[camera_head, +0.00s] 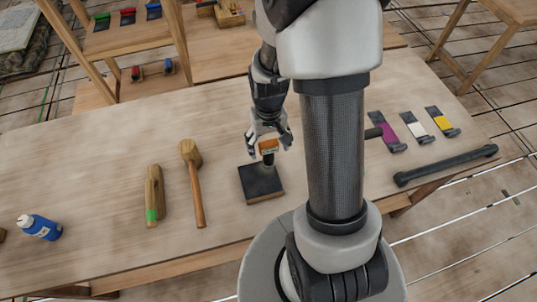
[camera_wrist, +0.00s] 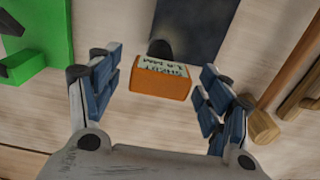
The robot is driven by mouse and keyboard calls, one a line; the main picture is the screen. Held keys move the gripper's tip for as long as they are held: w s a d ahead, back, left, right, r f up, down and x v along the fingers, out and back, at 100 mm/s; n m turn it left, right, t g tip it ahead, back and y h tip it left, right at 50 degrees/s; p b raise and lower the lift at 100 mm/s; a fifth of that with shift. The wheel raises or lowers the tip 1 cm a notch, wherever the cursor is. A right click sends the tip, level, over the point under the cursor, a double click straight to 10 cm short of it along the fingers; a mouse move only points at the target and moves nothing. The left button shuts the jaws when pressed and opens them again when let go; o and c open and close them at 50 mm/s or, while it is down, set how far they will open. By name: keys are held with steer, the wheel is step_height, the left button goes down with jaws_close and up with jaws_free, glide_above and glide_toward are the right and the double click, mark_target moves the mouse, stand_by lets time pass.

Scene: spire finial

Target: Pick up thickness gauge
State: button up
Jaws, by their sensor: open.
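An orange block with a pale lettered label, which looks like the thickness gauge (camera_head: 268,146), stands up from a dark slab (camera_head: 262,184) on the workbench. In the wrist view the orange block (camera_wrist: 160,84) lies between my fingers, with a dark rounded part at its far side; the lettering is upside down and hard to read. My gripper (camera_head: 268,138) is open around the block. Whether the block touches the slab directly is unclear.
A wooden mallet (camera_head: 193,180) and a wooden tool with a green band (camera_head: 154,197) lie left of the slab. A blue bottle (camera_head: 40,227) is farther left. A dark bar (camera_head: 445,166) and coloured-label tools lie right. A green object (camera_wrist: 35,45) shows in the wrist view.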

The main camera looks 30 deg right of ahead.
steer(key=shift+c, duration=0.2)
steer(key=c, duration=1.3)
